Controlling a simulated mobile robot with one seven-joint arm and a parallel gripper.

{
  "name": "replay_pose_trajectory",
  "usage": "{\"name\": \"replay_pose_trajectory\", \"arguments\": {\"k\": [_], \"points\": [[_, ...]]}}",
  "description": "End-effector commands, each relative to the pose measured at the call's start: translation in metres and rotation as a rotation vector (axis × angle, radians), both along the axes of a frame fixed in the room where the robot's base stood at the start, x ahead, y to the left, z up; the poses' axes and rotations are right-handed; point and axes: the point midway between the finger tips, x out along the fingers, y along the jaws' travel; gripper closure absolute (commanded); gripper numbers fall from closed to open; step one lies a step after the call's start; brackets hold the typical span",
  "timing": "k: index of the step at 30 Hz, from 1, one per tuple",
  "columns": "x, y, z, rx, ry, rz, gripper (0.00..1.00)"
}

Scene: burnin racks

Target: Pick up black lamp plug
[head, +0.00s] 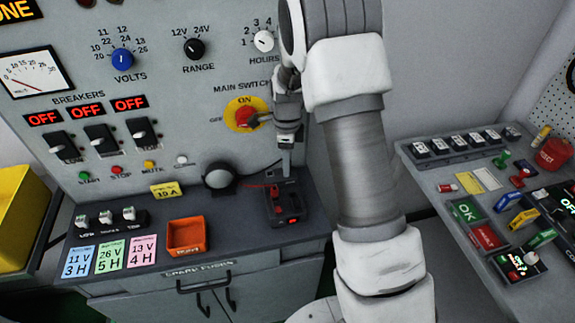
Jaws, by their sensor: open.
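My gripper (286,170) points down over a small dark block (287,205) on the bench, just right of the round lamp (218,176). A thin red lead runs from the lamp toward the block. The block has red parts on top and a small lit red display on its front. A small black shape on the block's back edge, under my fingertips, may be the black lamp plug, but it is too small and too covered to tell. The jaws are open, and I see nothing held between them.
The panel with the main switch (245,114) and breakers (99,138) rises close behind my gripper. An orange tray (186,236) and several coloured cards lie left on the bench. A yellow bin (20,220) stands far left. A second, crowded bench (440,178) is at right.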

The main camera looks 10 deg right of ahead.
Motion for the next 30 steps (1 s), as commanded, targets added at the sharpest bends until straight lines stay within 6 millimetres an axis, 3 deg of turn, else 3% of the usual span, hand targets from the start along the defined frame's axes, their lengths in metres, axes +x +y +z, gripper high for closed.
{"name": "replay_pose_trajectory", "arguments": {"k": [7, 18, 30], "points": [[0.0000, 0.0002, -0.0031, 0.000, 0.000, 0.000, 0.40], [-0.0001, 0.0003, -0.0027, 0.000, 0.000, 0.001, 1.00], [0.0006, 0.0004, 0.0033, 0.000, -0.002, 0.001, 1.00]]}}
